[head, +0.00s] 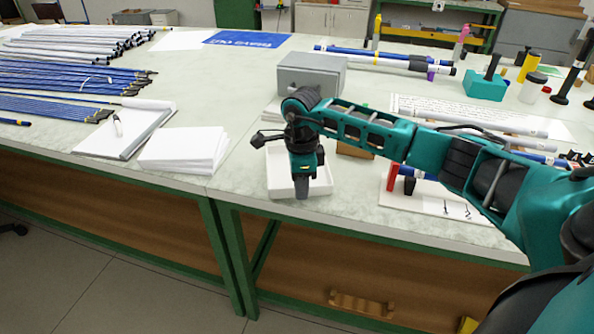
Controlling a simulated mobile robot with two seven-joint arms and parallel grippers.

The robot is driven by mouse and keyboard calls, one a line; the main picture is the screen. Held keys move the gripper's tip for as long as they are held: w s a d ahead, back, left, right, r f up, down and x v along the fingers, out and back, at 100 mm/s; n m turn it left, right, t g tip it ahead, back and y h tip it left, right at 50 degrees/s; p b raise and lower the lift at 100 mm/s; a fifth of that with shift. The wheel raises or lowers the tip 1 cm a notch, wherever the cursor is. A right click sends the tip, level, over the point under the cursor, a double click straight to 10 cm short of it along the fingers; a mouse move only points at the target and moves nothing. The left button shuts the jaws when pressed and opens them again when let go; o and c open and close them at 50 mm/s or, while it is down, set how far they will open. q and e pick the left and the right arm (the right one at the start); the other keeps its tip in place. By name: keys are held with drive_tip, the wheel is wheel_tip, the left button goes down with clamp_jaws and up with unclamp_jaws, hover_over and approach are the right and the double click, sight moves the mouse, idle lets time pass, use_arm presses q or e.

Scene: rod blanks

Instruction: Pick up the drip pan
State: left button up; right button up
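The drip pan, a shallow white tray (281,182), sits near the front edge of the worktable, in front of a grey box. My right gripper (302,191) points down at the pan's front wall and covers its middle part. One dark fingertip shows in front of the wall. Whether the fingers are closed on the rim is hidden from this angle. The pan looks flat on the table. My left gripper is not in view.
A grey box (312,75) stands behind the pan. A stack of white paper (184,149) and a clipboard (126,131) lie to the left. A white board with small tools (440,203) lies to the right under my arm. Bundled rods (75,75) fill the far left.

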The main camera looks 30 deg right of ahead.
clamp_jaws()
drive_tip(key=shift+r, duration=0.15)
